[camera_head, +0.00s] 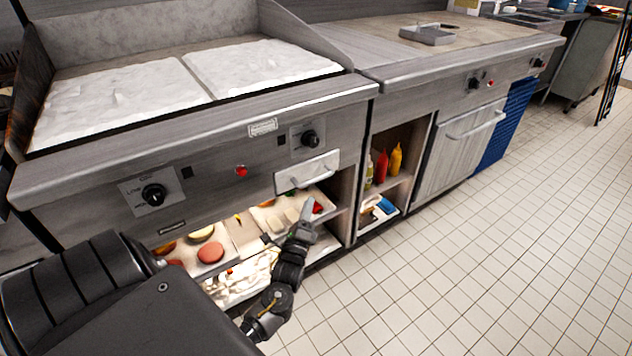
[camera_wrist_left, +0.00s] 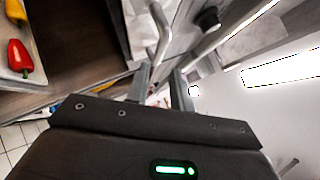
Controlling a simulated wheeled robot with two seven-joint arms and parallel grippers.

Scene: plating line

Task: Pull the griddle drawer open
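The griddle drawer (camera_head: 309,163) is a small metal front on the right part of the griddle unit, below a black knob. It looks closed. Its pale bar handle (camera_head: 307,174) runs along the front. The handle also shows in the left wrist view (camera_wrist_left: 163,38), just beyond my fingertips. My left gripper (camera_head: 307,207) is just below the drawer front, pointing up at it. In the left wrist view its two fingers (camera_wrist_left: 161,80) stand apart with a gap between them. I cannot tell whether a finger touches the handle. My right gripper is not in view.
Below the drawer is an open shelf with food on trays (camera_head: 222,235). Red and yellow bottles (camera_head: 396,158) stand in the cubby to the right. A black knob (camera_head: 310,139) sits above the drawer. The tiled floor (camera_head: 440,260) in front is clear.

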